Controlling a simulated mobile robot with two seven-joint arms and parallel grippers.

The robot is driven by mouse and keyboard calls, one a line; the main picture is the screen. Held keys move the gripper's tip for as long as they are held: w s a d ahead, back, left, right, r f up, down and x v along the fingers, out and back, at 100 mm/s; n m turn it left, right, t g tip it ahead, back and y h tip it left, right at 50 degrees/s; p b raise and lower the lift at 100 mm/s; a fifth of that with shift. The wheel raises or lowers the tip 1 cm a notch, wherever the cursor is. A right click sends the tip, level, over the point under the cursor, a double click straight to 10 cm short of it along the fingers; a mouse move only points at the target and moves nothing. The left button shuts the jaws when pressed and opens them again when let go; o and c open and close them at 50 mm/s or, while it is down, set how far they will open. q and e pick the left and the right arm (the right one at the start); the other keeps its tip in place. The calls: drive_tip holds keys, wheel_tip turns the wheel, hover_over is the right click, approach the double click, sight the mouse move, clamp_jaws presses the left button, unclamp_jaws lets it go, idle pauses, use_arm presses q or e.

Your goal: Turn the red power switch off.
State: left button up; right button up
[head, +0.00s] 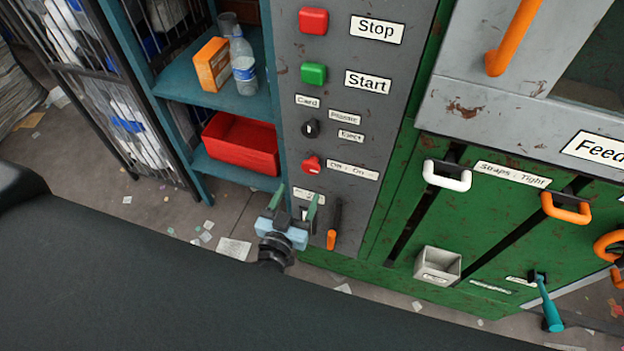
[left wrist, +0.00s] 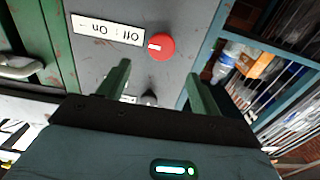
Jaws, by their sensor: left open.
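The red power switch (head: 312,163) is a round knob low on the grey control panel, beside an "Off : On" label (head: 353,171). In the left wrist view the red knob (left wrist: 161,46) shows ahead of the fingers, with the label (left wrist: 108,29) to its left. My left gripper (head: 294,205) is open and empty, just below the knob in the head view and apart from it. Its two green fingers (left wrist: 158,88) point toward the panel in the left wrist view. My right gripper is not in view.
Above the knob are a black selector knob (head: 311,128), a green Start button (head: 313,74) and a red Stop button (head: 313,21). An orange-tipped lever (head: 332,238) hangs right of my gripper. A teal shelf (head: 180,84) with a red bin (head: 240,146) stands left.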

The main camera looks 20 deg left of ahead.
sight(310, 168)
use_arm(q)
drive_tip(key=shift+w+d, duration=0.1)
drive_tip(key=shift+w, duration=3.85)
drive_tip(key=c, duration=0.9)
